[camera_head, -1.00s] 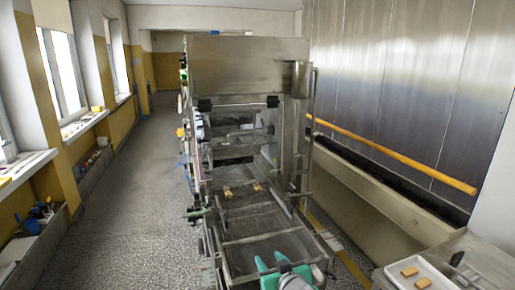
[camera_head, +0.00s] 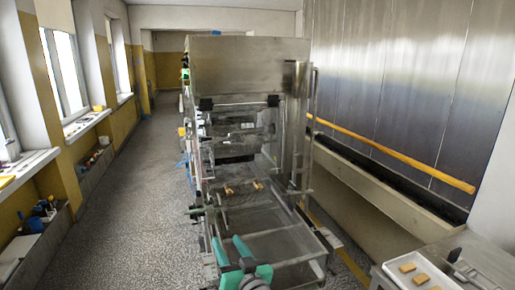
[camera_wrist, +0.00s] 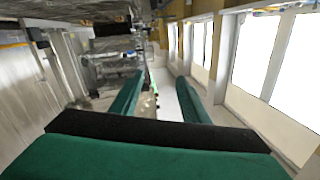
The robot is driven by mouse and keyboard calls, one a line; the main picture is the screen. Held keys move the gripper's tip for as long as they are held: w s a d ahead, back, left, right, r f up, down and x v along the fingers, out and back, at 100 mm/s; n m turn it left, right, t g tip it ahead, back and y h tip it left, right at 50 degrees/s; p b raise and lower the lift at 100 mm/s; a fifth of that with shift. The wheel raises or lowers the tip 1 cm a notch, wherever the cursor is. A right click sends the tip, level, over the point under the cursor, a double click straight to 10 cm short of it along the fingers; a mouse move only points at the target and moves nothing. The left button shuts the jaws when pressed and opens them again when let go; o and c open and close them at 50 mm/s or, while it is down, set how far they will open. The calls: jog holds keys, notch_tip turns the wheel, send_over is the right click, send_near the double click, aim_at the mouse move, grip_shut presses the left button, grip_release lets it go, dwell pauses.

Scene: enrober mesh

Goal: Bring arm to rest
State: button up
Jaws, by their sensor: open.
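My gripper (camera_head: 232,254) shows at the bottom middle of the head view, in front of the near end of the steel enrober machine (camera_head: 248,65). Its two green fingers are apart and nothing shows between them. In the wrist view the fingers of my gripper (camera_wrist: 158,98) are spread, with the floor and part of the machine beyond them. The wrist picture is tilted, with windows at the right. Two small brown pieces (camera_head: 231,189) lie on the machine's mesh inside the frame.
A white tray (camera_head: 437,279) with several brown biscuits stands on a steel table (camera_head: 490,262) at the lower right. A yellow rail (camera_head: 400,155) runs along the right wall. Window sills with small items line the left. The floor aisle (camera_head: 130,200) on the left is clear.

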jog(key=s+a+m+t+h, duration=0.1)
jog(key=s+a+m+t, duration=0.25)
jog(key=s+m, duration=0.2)
jog(key=s+d+f+m+h, duration=0.2)
jog(key=s+f+h, duration=0.2)
jog(key=s+f, duration=0.55)
jog(key=s+d+f+m+h, duration=0.2)
jog(key=s+f+h, duration=0.1)
jog(key=s+f, duration=0.65)
jog(key=s+d+f+n+g, duration=0.2)
jog(key=s+d+n, duration=0.1)
jog(key=s, duration=0.9)
jog(key=s+d+f+n+g, duration=0.2)
jog(key=s+d, duration=0.3)
jog(key=s, duration=0.7)
jog(key=shift+s+f+n, duration=0.2)
jog(key=shift+n, duration=0.65)
jog(key=shift+c, duration=1.4)
